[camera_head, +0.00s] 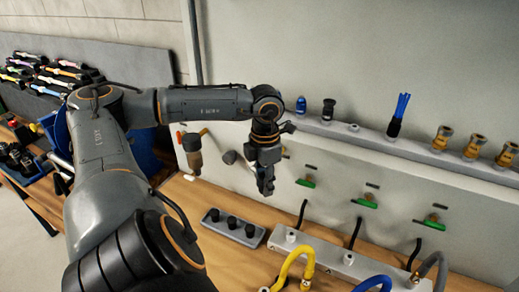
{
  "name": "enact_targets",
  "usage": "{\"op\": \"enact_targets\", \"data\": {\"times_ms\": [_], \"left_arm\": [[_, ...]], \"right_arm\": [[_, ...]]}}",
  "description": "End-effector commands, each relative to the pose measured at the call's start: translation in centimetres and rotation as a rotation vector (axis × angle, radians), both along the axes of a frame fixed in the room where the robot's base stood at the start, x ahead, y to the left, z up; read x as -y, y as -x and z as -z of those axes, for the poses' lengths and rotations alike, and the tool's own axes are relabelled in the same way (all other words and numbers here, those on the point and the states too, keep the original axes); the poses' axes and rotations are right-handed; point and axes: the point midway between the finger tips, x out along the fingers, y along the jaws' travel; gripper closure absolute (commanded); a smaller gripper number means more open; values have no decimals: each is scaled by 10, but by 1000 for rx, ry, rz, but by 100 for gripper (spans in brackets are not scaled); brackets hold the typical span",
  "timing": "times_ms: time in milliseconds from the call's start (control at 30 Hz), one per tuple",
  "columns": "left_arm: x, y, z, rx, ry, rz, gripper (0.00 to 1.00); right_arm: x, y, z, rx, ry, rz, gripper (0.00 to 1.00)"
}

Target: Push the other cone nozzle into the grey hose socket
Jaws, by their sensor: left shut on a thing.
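My left gripper (264,180) points down in front of the wall, above the bench. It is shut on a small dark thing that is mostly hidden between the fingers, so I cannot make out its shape. The grey hose (432,266) curves at the lower right, with its end at the light grey rail (325,262) on the bench. Its socket is small and I cannot tell whether it is empty. I cannot identify a cone nozzle for certain. My right gripper is not in view.
A wall ledge (365,140) holds a blue fitting (301,105), a black fitting (328,109), a blue brush (398,115) and several brass fittings (442,138).

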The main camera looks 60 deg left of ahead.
Motion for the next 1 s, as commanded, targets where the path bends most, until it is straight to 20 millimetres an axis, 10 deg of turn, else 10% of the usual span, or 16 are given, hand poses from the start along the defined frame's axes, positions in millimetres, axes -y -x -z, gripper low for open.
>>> {"op": "enact_targets", "data": {"times_ms": [233,600,1000], "left_arm": [[83,-29,40,11,0,905,100],[204,-71,39,4,-13,2213,100],[265,-85,22,-1,-9,2977,100]], "right_arm": [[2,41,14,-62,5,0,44],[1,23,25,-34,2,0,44],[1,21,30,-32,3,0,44]]}}
